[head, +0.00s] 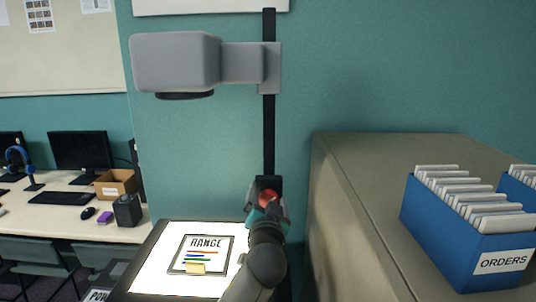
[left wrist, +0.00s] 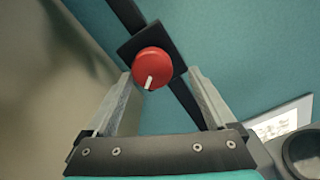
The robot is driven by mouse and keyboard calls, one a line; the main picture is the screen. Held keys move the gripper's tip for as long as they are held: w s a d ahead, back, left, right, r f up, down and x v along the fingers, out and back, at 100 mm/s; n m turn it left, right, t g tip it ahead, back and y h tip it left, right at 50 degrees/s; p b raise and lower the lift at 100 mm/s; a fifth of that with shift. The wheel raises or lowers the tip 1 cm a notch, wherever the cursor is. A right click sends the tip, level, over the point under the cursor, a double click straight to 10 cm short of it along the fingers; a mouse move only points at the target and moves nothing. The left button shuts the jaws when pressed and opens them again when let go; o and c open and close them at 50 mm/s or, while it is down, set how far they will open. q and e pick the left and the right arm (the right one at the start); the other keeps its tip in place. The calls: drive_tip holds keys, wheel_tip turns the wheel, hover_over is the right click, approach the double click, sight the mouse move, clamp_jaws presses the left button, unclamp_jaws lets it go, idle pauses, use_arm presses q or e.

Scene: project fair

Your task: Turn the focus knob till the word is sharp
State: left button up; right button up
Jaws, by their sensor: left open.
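The red focus knob (left wrist: 152,62) is round with a white pointer mark, on a dark block on the projector's black post (head: 269,120). In the left wrist view the mark points down, slightly left. In the head view the knob (head: 268,196) shows just beyond my left gripper (head: 266,211). My left gripper is open, its fingers (left wrist: 159,82) on either side of the knob with gaps, not closed on it. The sheet (head: 205,243) on the lit stage reads RANGE above coloured lines. Only the lower edge of a white panel (head: 210,6) shows at the top, so no projected word is visible.
The grey projector head (head: 175,62) juts left from the post. A beige cabinet (head: 345,200) stands close on the right, bearing a blue ORDERS file box (head: 450,240). A desk (head: 60,208) with monitors is at the left.

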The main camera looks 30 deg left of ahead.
use_arm(q)
wheel_tip(320, 180, up, 18)
drive_tip(key=p, duration=0.2)
drive_tip(key=shift+r, duration=0.15)
idle(0.4)
